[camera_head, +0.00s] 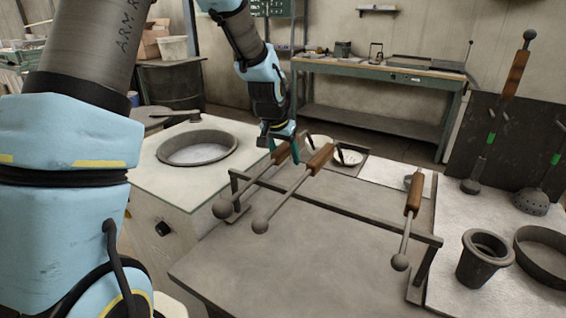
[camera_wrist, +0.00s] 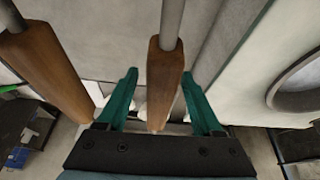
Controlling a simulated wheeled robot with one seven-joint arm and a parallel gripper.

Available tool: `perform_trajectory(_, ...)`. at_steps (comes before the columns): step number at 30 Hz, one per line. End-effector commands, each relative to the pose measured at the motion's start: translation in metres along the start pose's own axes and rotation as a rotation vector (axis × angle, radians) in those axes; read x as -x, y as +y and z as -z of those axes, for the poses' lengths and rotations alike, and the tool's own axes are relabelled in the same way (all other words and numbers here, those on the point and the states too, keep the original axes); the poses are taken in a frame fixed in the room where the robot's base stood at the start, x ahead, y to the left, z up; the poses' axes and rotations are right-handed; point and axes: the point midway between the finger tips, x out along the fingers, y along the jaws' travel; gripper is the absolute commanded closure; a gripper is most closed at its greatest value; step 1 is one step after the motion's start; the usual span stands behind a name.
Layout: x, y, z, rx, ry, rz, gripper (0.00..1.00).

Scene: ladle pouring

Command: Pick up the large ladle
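Three ladles with wooden handles and round dark ends rest across a metal rack in the head view: a left one (camera_head: 283,152), a middle one (camera_head: 320,158) and a right one (camera_head: 414,195). The left one's round end looks slightly the largest. My gripper (camera_head: 287,147) is at the left ladle's handle. In the wrist view the green fingers of my gripper (camera_wrist: 159,76) are open, one on each side of that handle (camera_wrist: 164,85), with gaps visible on both sides. The middle ladle's handle (camera_wrist: 45,70) lies to the left, outside the fingers.
The rack's bar (camera_head: 340,207) runs above a grey table (camera_head: 290,260). A round opening (camera_head: 197,149) in a pale block is at left. A crucible-like pot (camera_head: 483,258) and a round ring (camera_head: 543,258) stand at right, near upright tools (camera_head: 497,120). A workbench (camera_head: 380,70) is behind.

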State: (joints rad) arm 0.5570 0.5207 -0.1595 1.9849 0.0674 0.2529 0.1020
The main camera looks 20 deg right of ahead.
Motion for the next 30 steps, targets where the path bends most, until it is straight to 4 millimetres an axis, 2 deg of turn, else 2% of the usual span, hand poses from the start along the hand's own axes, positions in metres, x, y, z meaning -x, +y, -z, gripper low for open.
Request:
perform_trajectory(2, 0.0001, 0.0, -0.0001, 0.0, 0.0, 0.0, 0.4)
perform_trajectory(18, 0.0003, 0.0001, -0.0003, 0.0, -0.001, 0.0, 1.0)
perform_trajectory(30, 0.0003, 0.0001, -0.0004, 0.0, -0.001, 0.0, 1.0)
